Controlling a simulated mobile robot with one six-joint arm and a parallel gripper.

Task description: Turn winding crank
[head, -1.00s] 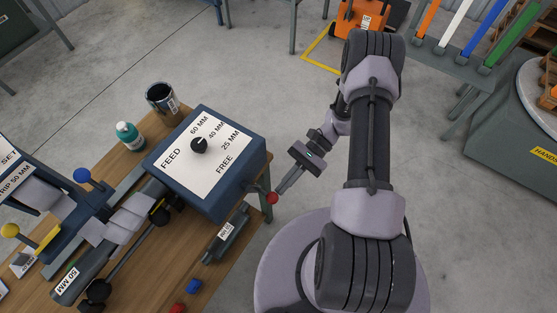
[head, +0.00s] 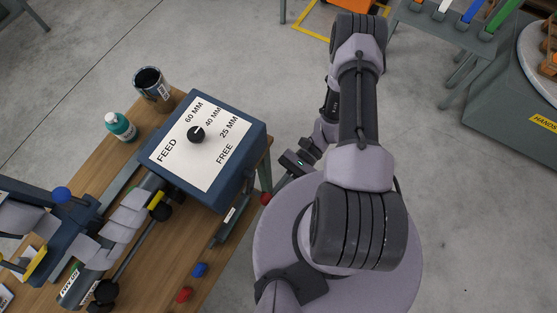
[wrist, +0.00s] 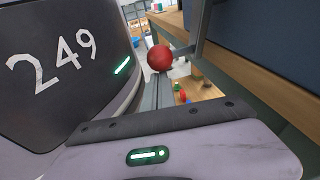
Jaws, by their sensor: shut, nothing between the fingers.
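The crank's red ball knob (head: 265,198) sits beside the right side of the blue feed box (head: 238,190), near the bench edge. In the wrist view the red knob (wrist: 160,58) is just beyond my fingertips, next to a grey bar (wrist: 200,28); most of the crank's arm is hidden. My gripper (wrist: 157,78) is shut and holds nothing. Its fingers point at the knob, and I cannot tell whether they touch it. In the head view my gripper (head: 277,187) is close to the knob, partly hidden by my arm. The box top carries a white FEED label and a black dial (head: 196,134).
The wooden bench (head: 160,262) holds a dark cup (head: 152,88), a teal bottle (head: 120,127), and a blue piece (head: 199,270) and a red piece (head: 184,294). In the wrist view a dark panel marked 249 (wrist: 65,65) is close on the left. Grey floor lies open behind the bench.

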